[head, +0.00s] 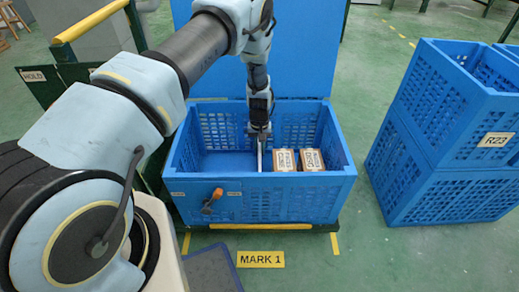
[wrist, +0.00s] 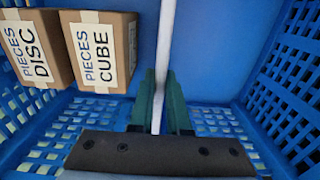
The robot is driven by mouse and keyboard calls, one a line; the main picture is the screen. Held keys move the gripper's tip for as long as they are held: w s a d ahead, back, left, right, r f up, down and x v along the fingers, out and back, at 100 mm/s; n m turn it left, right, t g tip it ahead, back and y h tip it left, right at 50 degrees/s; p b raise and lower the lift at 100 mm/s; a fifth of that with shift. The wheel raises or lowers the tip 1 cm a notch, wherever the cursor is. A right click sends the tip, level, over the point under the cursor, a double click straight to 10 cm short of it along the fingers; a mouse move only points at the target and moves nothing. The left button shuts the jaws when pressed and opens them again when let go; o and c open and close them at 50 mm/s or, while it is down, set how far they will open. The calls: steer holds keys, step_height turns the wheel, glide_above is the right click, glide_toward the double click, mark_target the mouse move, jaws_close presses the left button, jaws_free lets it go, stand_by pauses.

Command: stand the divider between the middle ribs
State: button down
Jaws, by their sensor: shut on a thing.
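The divider (head: 260,156) is a thin pale panel, seen nearly edge-on inside the blue crate (head: 255,183). My gripper (head: 259,134) points down into the crate and is shut on the divider. In the wrist view the divider (wrist: 166,40) runs as a white strip between the two green fingers of my gripper (wrist: 160,80). It looks upright, near the middle of the crate. I cannot tell whether its lower edge touches the floor. I cannot make out the middle ribs in either view.
Two cardboard boxes stand right of the divider in the head view, a CUBE box (head: 285,160) close to it and a DISC box (head: 312,160) beyond. The crate's left half is empty. An orange-handled item (head: 212,201) is at the front wall. Blue crates (head: 440,130) stand right.

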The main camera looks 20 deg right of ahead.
steer(key=c, duration=0.8)
jaws_free()
steer(key=shift+r, duration=0.1)
step_height(320, 180, up, 27)
steer(key=p, duration=1.1)
